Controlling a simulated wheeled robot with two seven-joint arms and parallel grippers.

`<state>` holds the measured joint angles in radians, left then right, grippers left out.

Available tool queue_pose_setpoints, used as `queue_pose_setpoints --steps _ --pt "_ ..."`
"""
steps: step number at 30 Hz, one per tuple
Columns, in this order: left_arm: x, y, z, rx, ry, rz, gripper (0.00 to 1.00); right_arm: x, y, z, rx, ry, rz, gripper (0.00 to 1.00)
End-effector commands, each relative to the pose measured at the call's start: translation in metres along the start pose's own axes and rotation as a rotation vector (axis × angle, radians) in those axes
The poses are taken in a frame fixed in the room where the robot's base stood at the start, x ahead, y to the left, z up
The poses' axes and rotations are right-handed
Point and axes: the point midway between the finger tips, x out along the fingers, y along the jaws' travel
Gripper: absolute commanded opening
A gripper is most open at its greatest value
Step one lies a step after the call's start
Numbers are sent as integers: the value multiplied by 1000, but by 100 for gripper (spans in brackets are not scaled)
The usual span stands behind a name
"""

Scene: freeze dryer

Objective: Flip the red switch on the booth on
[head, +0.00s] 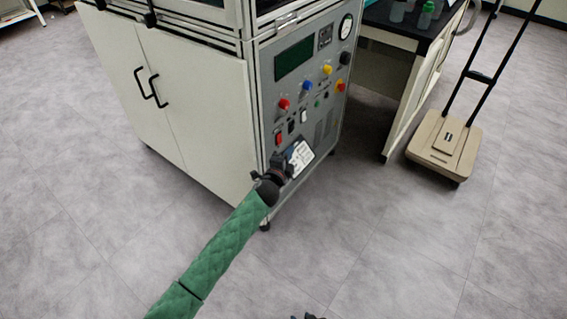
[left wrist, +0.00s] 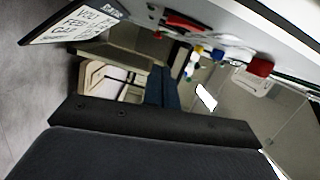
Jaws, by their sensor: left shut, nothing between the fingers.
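The grey booth (head: 300,100) stands at the centre of the head view, its control panel facing right. A red rocker switch (head: 278,139) sits low on the panel's left side, beside a black one and a white one. My left gripper (head: 287,164) is shut and empty, close to the panel just below the red switch. I cannot tell whether it touches the panel. In the left wrist view, a red part (left wrist: 187,22), likely the switch, shows on the panel edge above the dark gripper body (left wrist: 155,128).
A white text label (head: 300,157) is beside the left gripper. Red (head: 283,104), blue, yellow and other knobs stick out above. A beige trolley (head: 446,142) and a dark-topped table (head: 413,40) stand to the right. The floor in front is clear. A dark part, possibly my right gripper, shows at the bottom edge.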

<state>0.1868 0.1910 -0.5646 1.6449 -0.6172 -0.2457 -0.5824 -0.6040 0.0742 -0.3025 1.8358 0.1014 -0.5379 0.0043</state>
Motion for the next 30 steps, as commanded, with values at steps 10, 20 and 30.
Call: queue_pose_setpoints --steps 10,20,30 --pt "15 0 34 1 0 0 0 1 1 2 0 0 1 36" --pt "16 0 39 0 1 0 0 1 2 2 0 0 2 36" --pt "18 4 45 61 -1 -15 0 2 3 -37 -19 108 2 36"
